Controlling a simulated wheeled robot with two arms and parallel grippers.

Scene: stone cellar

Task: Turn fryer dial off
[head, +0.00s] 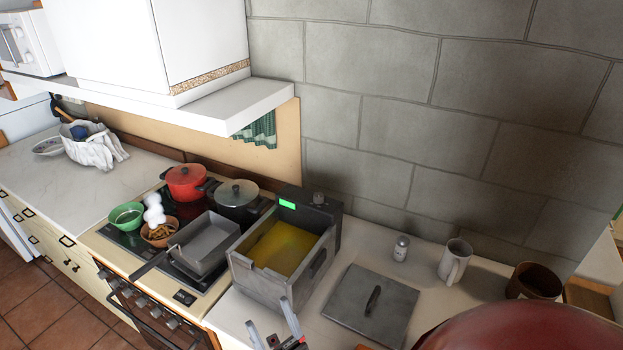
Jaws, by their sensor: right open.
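The fryer (268,287) is a grey metal box with yellow oil in its basin. It stands on the counter right of the stove. Its dark control head (326,222) at the back has a lit green display (288,204). A small round dial (319,198) sits on top of that head; its setting is too small to read. My right gripper (272,327) is at the bottom edge of the view, in front of the fryer, with its fingers apart and nothing between them. It is well away from the dial. My left gripper is not in view.
A grey lid (355,316) with a dark handle lies right of the fryer. A shaker (401,248), a white mug (454,261) and a brown pot (533,283) stand farther right. A grey pan (205,235) and red pot (186,182) are on the stove. A stone wall rises behind.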

